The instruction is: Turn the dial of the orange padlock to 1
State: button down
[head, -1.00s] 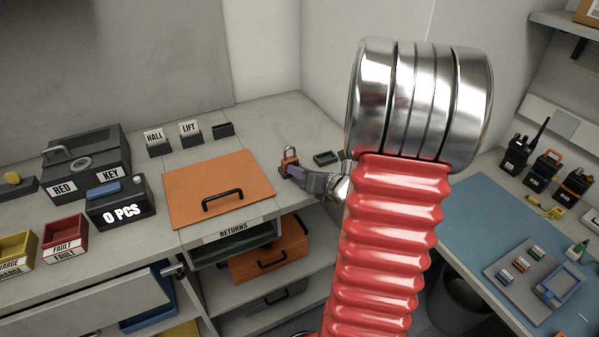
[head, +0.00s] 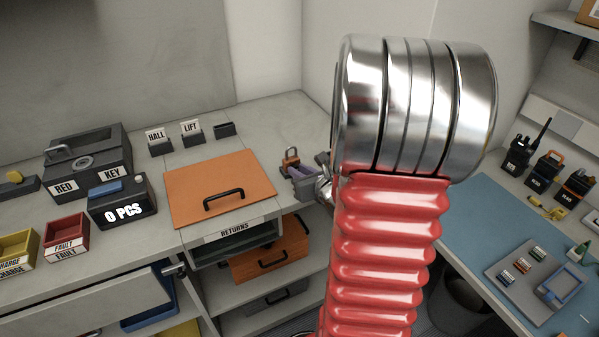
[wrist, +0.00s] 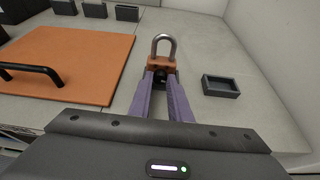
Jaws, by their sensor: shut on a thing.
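The orange padlock (head: 291,157) stands upright on the worktop, to the right of the orange panel, with its metal shackle up. In the wrist view the padlock (wrist: 161,63) is straight ahead, and a dark dial shows low on its front face, between my fingertips. My gripper (wrist: 161,79) has its two purple fingers closed on that dial. In the head view my gripper (head: 297,170) is at the padlock's front, partly hidden by my arm. The number on the dial cannot be read.
The orange panel (wrist: 75,55) with a black handle lies left of the padlock. A small dark tray (wrist: 220,86) is on the right. Several dark holders, two labelled HALL (head: 158,138) and LIFT (head: 191,131), stand behind. A wall closes off the right side.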

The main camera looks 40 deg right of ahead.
jog(key=shift+a+n+h, duration=0.2)
jog(key=shift+n+h, duration=0.3)
jog(key=shift+n, duration=0.3)
jog(key=c, duration=1.6)
grip_release()
jog(key=shift+c, duration=0.2)
notch_tip(320, 180, up, 10)
jog(key=shift+w, duration=0.1)
jog(key=shift+n, duration=0.3)
